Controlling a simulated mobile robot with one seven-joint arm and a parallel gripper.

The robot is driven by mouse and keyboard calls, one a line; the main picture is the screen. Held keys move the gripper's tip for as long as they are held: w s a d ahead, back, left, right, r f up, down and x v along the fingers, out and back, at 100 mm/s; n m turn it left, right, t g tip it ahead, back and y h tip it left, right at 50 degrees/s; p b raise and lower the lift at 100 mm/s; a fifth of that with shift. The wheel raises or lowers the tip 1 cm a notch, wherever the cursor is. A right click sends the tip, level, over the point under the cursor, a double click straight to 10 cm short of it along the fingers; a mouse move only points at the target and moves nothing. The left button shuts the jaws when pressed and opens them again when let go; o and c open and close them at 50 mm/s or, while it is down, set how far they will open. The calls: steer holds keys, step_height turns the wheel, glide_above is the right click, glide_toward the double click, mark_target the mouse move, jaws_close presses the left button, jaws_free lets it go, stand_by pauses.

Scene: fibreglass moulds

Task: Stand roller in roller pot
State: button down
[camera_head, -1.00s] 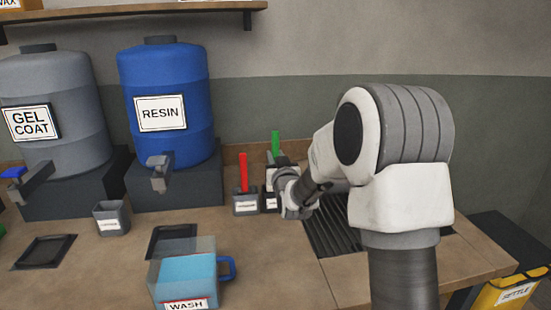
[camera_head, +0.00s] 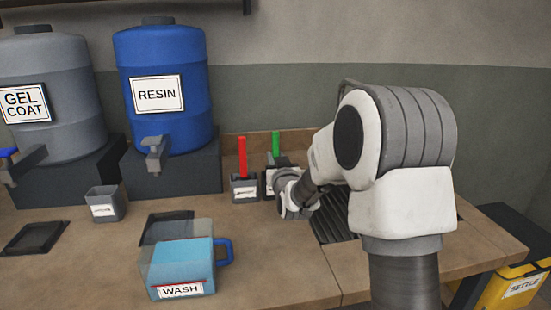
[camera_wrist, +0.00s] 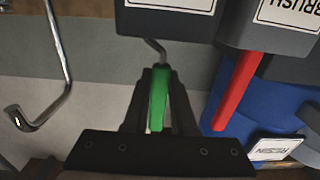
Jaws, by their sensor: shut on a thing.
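The roller shows as a green handle (camera_wrist: 158,98) with a bent metal wire; its far end is hidden by a grey pot. My gripper (camera_wrist: 161,78) is shut on the green handle. In the head view the green handle (camera_head: 275,143) stands upright above a small labelled pot (camera_head: 268,182), largely hidden by my wrist. In the wrist view, which is upside down, this pot (camera_wrist: 165,22) is close to the wire; I cannot tell whether the roller is inside it. Its label is cut off.
Beside it a grey BRUSH pot (camera_head: 244,188) holds a red-handled brush (camera_head: 242,156). The blue RESIN drum (camera_head: 165,60) and GEL COAT drum (camera_head: 60,70) stand left. A WASH jug (camera_head: 180,268) is in front. A dark ribbed rack (camera_head: 333,229) lies under my arm.

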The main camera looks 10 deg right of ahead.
steer(key=c, duration=0.7)
jaws_free()
steer(key=shift+o, duration=0.2)
steer(key=s, duration=1.7)
steer(key=shift+s, duration=0.25)
